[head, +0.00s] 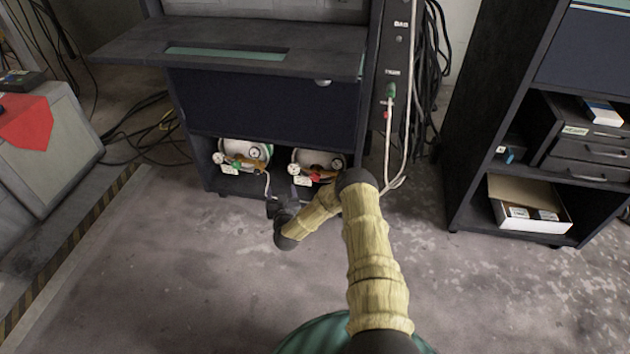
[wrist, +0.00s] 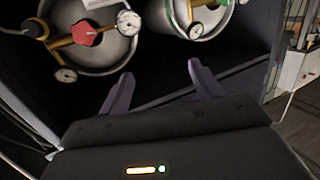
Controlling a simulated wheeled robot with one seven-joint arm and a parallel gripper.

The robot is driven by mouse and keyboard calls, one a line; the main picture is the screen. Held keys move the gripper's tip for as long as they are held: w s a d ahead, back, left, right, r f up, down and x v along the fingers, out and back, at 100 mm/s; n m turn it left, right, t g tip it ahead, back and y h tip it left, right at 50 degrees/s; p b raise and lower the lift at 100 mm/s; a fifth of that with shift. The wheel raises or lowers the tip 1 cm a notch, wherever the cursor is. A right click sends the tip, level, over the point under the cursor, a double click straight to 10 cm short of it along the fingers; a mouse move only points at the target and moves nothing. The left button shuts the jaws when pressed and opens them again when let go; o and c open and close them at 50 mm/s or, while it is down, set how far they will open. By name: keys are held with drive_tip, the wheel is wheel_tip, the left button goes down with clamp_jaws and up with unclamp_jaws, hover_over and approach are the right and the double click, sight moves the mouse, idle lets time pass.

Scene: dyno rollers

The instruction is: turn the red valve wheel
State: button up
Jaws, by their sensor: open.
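The red valve wheel (head: 317,176) sits on the brass fitting of the right-hand gas cylinder (head: 303,160), on the cabinet's low shelf. In the wrist view the wheel (wrist: 86,33) is at the upper left, with a pressure gauge (wrist: 129,22) on its right and another (wrist: 66,75) below. My gripper (wrist: 161,82) is open, with nothing between its two purple fingers. The fingers point toward the cylinders and are apart from the wheel. In the head view my gripper is low in front of the shelf, left of the wheel, and partly hidden by my wrist.
The cabinet's desk ledge (head: 130,46) juts out above. White cables (head: 388,150) hang at the right. A shelf unit (head: 470,160) stands farther right. The floor in front is clear.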

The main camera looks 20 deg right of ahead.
drive_tip(key=s+d+f+m+g+h, duration=0.1)
drive_tip(key=s+d+f+m+h, duration=0.3)
drive_tip(key=s+d+f+h, duration=0.1)
wheel_tip(320, 180, down, 2)
drive_tip(key=shift+s+d+f+g+h+b, duration=0.3)
drive_tip(key=shift+d+h+b, duration=0.15)
drive_tip(key=shift+d+h, duration=0.15)
drive_tip(key=shift+w, duration=0.1)
